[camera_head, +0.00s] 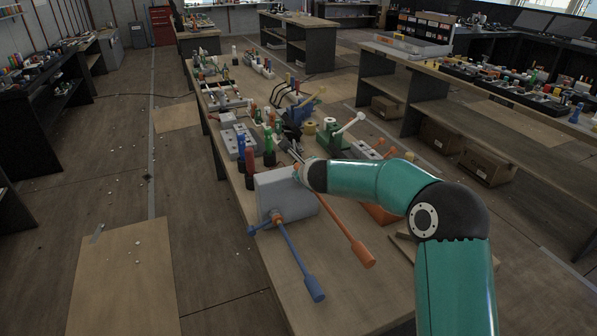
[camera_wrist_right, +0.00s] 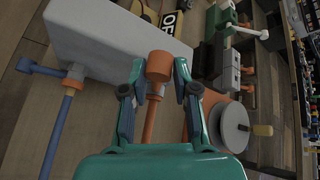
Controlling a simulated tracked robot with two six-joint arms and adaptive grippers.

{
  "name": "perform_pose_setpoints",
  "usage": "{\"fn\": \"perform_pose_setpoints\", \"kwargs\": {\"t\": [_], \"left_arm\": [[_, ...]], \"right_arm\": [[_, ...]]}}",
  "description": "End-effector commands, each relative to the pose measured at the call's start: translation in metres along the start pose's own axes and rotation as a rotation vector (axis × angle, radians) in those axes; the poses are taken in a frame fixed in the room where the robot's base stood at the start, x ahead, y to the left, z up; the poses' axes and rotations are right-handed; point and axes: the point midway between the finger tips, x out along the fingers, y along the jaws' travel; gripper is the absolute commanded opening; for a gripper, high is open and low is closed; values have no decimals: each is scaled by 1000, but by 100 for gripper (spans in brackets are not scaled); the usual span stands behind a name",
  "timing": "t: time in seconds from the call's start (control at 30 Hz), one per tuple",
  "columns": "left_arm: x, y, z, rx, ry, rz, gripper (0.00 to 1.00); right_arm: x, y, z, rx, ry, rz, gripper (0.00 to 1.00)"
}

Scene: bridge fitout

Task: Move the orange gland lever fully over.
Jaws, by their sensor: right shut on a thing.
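The orange gland lever (camera_head: 346,231) is a long rod with a thick end. It slants down to the right beside a grey box (camera_head: 272,194), and my right arm hides its upper part. In the right wrist view, an orange cylinder (camera_wrist_right: 158,66) and the rod below it show between the fingers of my right gripper (camera_wrist_right: 159,88), next to the grey box's edge. The gripper is shut on the lever near the box. In the head view my forearm mostly hides this gripper. My left gripper is not in view.
A blue lever (camera_head: 297,262) hangs from the grey box's near side. Green and blue bottles and other fittings crowd the bench behind it.

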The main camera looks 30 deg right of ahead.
Motion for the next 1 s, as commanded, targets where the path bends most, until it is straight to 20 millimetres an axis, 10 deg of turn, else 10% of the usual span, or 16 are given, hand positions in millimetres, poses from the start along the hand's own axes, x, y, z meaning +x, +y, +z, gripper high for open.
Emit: {"fn": "perform_pose_setpoints", "kwargs": {"t": [0.17, 0.2, 0.33, 0.73, 1.0], "left_arm": [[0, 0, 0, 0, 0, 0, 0], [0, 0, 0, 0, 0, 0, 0], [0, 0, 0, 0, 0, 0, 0], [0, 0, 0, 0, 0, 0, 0], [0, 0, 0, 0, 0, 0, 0]], "right_arm": [[1, -1, -2, -3, 5, -3, 0], [1, -1, -2, -3, 5, -3, 34], [1, 0, -1, -2, 4, -2, 54], [-5, 1, 1, -2, 1, 0, 54], [-46, 1, 2, -2, -2, 1, 54]]}}
